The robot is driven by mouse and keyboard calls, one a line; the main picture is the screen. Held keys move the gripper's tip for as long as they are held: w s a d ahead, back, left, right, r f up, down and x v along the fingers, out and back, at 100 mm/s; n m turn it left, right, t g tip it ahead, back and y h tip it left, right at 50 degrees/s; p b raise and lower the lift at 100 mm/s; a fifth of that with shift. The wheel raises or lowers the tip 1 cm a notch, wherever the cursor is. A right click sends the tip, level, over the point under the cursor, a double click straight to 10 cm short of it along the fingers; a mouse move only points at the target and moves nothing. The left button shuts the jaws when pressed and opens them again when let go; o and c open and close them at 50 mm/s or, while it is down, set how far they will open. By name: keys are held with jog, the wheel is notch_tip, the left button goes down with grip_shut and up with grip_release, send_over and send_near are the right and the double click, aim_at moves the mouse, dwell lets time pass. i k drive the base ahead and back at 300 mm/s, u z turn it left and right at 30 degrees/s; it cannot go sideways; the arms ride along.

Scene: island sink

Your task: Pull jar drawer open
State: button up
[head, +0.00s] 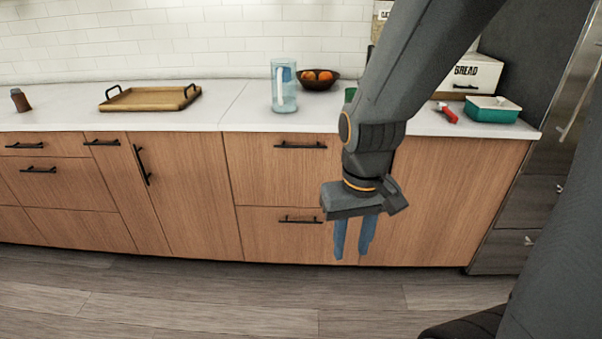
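Below the blue clear jar (284,92) on the counter, two wooden drawers sit one above the other. The upper drawer (275,178) and the lower drawer (270,238) look closed and flush. Each has a black bar handle: the upper handle (300,145) and the lower handle (300,220). No label shows which is the jar drawer. My gripper (352,255) hangs in front of the cabinet, right of both handles, its blue fingers pointing down and apart with nothing between them. It appears apart from the handles. My arm hides the drawers' right edges.
The white counter (235,115) holds a wooden tray (150,99), a bowl of oranges (318,80), a red-handled item (447,113), a teal dish (492,110) and a bread box (474,75). The wooden floor (200,300) before the drawers is clear.

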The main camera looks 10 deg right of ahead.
aim_at(273, 168)
jog(key=i, duration=0.5)
jog(key=u, duration=0.5)
jog(key=k, duration=1.15)
jog(key=z, duration=0.3)
jog(key=i, duration=1.2)
jog(key=z, duration=0.1)
